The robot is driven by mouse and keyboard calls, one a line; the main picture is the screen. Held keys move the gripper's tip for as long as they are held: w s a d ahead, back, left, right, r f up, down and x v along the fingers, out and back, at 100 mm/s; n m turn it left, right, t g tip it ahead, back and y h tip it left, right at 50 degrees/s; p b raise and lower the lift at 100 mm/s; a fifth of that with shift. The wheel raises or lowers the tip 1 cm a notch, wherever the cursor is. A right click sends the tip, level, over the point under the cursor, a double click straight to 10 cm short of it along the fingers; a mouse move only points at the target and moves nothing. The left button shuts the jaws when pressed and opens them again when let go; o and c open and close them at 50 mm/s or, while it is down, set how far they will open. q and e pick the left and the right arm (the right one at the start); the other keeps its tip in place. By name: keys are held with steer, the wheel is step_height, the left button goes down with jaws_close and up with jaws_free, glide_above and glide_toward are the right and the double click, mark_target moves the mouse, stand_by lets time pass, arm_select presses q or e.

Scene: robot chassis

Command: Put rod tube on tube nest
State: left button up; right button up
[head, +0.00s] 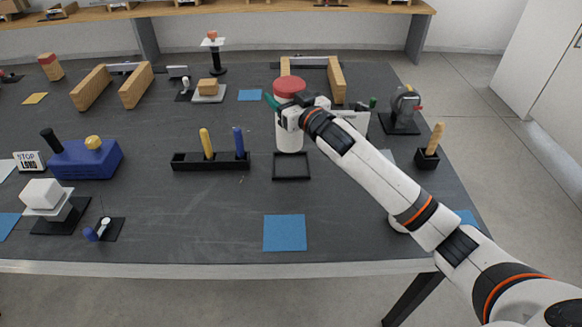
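The black tube rack (190,166), which looks like the tube nest, stands left of the table's middle. A yellow tube (206,143) and a blue tube (239,142) stand upright in it. My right gripper (281,113) is beside the upper part of a white cylinder with a red top (289,137), up and right of the rack. A small green piece (272,102) shows at the fingertips. I cannot tell whether it is a held rod tube, or whether the fingers are closed. My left gripper is out of view.
An empty black square frame (309,166) lies in front of the white cylinder. A blue mat (285,232) lies near the front edge. Wooden blocks (136,86) stand behind, and a blue box (85,160) is at left. Dark table around the mat is clear.

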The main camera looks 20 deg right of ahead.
steer(key=f, duration=0.6)
steer(key=w+f, duration=0.1)
steer(key=f, duration=0.2)
steer(key=shift+d+b, duration=0.3)
steer(key=shift+b, duration=0.1)
steer(key=shift+s, duration=0.1)
steer(key=o, duration=1.4)
steer(key=shift+f, duration=0.1)
